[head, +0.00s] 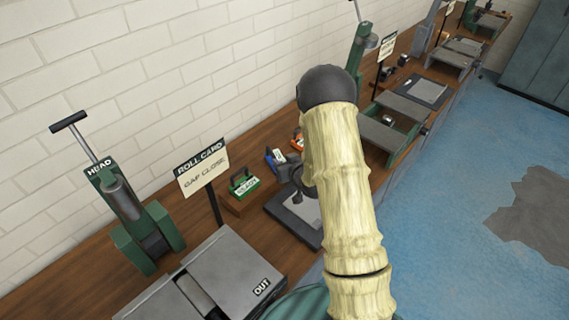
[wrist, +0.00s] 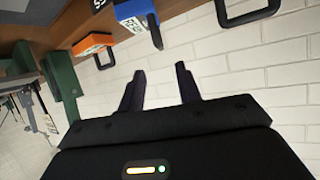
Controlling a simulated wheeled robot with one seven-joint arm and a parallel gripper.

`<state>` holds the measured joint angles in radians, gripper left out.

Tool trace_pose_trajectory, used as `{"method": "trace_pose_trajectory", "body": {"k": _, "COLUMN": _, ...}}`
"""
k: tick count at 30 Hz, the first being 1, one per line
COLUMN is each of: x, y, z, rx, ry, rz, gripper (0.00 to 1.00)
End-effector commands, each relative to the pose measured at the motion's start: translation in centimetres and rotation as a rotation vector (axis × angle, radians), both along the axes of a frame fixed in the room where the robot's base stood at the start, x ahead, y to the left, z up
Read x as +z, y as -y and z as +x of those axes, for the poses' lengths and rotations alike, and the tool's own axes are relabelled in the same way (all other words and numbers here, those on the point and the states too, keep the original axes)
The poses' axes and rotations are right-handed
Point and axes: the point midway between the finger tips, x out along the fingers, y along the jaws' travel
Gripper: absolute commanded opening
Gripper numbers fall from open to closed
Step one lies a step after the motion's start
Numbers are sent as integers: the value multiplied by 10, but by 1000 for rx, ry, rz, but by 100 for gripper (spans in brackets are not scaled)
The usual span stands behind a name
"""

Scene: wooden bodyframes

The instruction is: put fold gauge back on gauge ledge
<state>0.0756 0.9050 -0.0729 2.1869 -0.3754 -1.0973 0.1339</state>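No label that I can read says fold gauge, so I cannot tell which piece it is. Three small handled blocks stand along the wall in the head view: a green one labelled READY (head: 244,186), a blue one (head: 275,159) and an orange one (head: 297,141). They sit on or by a wooden strip that may be the gauge ledge, partly hidden by my arm. In the wrist view my gripper (wrist: 160,88) is open, with only white wall between its fingers. The blue block (wrist: 132,20) and orange block (wrist: 92,43) show beyond the fingers, tilted in the picture.
A grey flat plate with a sheet (head: 300,212) lies on the bench under my arm. A roll card sign (head: 202,168), a green press (head: 130,215) and a grey machine marked OUT (head: 225,268) stand at left. Blue floor (head: 450,190) is open at right.

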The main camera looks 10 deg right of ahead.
Motion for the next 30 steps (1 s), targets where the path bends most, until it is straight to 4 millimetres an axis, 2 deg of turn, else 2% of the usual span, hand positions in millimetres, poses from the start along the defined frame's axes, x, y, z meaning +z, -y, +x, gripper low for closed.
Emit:
{"method": "trace_pose_trajectory", "body": {"k": 20, "x": 4, "y": 3, "z": -3, "rx": -6, "ry": -5, "rz": -4, "gripper": 34}}
{"method": "trace_pose_trajectory", "body": {"k": 26, "x": 25, "y": 7, "z": -15, "rx": -40, "ry": -91, "rz": -47, "gripper": 34}}
{"method": "trace_pose_trajectory", "body": {"k": 30, "x": 50, "y": 10, "z": -41, "rx": -85, "ry": -219, "rz": -93, "gripper": 34}}
